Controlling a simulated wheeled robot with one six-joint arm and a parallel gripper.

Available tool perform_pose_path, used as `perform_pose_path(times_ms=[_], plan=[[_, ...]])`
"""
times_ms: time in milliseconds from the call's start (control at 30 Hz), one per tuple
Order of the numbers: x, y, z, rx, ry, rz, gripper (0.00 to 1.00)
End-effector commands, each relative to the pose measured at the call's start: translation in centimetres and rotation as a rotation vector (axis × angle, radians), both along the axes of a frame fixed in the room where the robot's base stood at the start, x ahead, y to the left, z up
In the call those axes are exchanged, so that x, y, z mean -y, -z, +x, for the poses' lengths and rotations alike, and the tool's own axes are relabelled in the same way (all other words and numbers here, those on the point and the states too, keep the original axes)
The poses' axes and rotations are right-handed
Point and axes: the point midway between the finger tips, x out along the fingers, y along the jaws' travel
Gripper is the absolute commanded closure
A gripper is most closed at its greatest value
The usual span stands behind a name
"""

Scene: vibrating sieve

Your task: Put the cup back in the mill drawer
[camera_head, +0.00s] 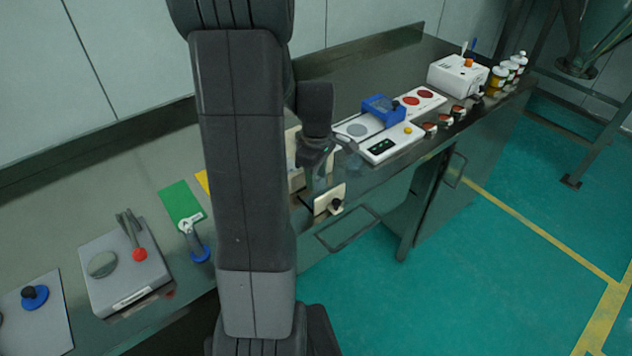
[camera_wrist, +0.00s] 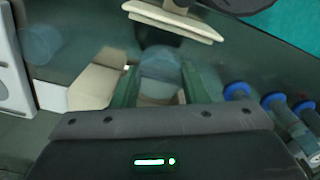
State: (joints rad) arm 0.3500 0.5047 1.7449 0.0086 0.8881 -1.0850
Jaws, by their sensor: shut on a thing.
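My gripper (camera_head: 318,165) is shut on a clear cup (camera_wrist: 160,66), with one dark green finger on each side of it in the wrist view. The cup appears upright, and its lower part is hard to make out. The mill drawer's cream front (camera_wrist: 175,18) lies just beyond the cup; in the head view the drawer front (camera_head: 329,198) stands out from the mill, with a black knob. The cup is over or within the drawer area; I cannot tell whether it touches the drawer floor. The cream mill body (camera_head: 294,145) is mostly hidden behind my arm.
A white panel with a blue device (camera_head: 384,110) stands right of the mill, with a white box (camera_head: 458,75) further along. A green mat (camera_head: 181,203) and a grey lever device (camera_head: 123,268) lie to the left. Blue-ended parts (camera_wrist: 272,101) sit right of my gripper in the wrist view.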

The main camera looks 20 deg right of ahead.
Motion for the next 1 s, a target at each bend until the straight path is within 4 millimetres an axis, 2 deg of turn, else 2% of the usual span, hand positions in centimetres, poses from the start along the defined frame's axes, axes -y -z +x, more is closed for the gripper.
perform_pose_path(times_ms=[200, 633, 667, 733, 1000], plan=[[0.0, 2.8, 0.0, -0.002, 0.0, 0.001, 0.9], [0.0, 3.6, 0.0, 0.0, 0.0, 0.0, 0.9], [0.0, 3.5, 0.0, 0.0, 0.0, 0.0, 0.54], [0.0, 3.4, 0.0, 0.0, 0.0, 0.0, 0.41], [0.0, 3.4, 0.0, -0.001, 0.0, 0.001, 0.39]])
